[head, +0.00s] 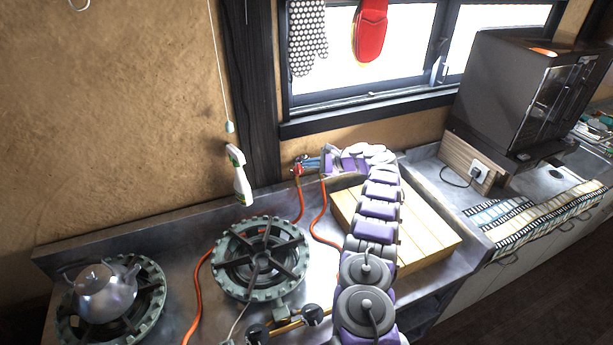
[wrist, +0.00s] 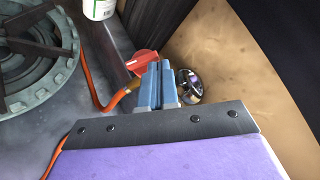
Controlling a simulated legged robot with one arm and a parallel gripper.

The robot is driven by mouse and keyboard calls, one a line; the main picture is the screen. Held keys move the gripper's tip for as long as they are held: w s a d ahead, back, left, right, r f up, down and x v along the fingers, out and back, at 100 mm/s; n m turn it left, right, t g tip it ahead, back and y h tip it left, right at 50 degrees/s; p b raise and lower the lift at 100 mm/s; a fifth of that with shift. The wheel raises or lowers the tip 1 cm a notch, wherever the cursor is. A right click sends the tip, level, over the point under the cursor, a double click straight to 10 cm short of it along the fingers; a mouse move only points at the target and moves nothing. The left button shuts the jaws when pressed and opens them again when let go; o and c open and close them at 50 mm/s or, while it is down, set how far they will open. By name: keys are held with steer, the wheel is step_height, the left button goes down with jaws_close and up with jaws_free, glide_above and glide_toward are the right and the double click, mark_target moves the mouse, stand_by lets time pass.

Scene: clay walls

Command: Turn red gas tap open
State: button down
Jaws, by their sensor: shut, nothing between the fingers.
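The red gas tap (wrist: 143,62) shows in the wrist view just beyond my fingertips, with its red handle partly hidden behind them. An orange hose runs from it to the left. In the head view the tap (head: 297,169) is a small red piece low against the clay wall, at the top of the hose. My gripper (wrist: 158,68) has blue fingers shut together with nothing between them. In the head view my gripper (head: 305,164) is right beside the tap. I cannot tell whether the fingers touch the handle.
A gas burner (head: 262,258) and a second burner with a metal kettle (head: 103,291) stand on the steel counter. A wooden board (head: 425,238) lies under my arm. A round metal part (wrist: 189,86) is right of my fingers.

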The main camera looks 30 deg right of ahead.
steer(key=shift+w+a+r, duration=0.15)
steer(key=shift+w+r, duration=0.2)
steer(key=shift+w, duration=0.2)
stand_by(0.6)
stand_by(0.4)
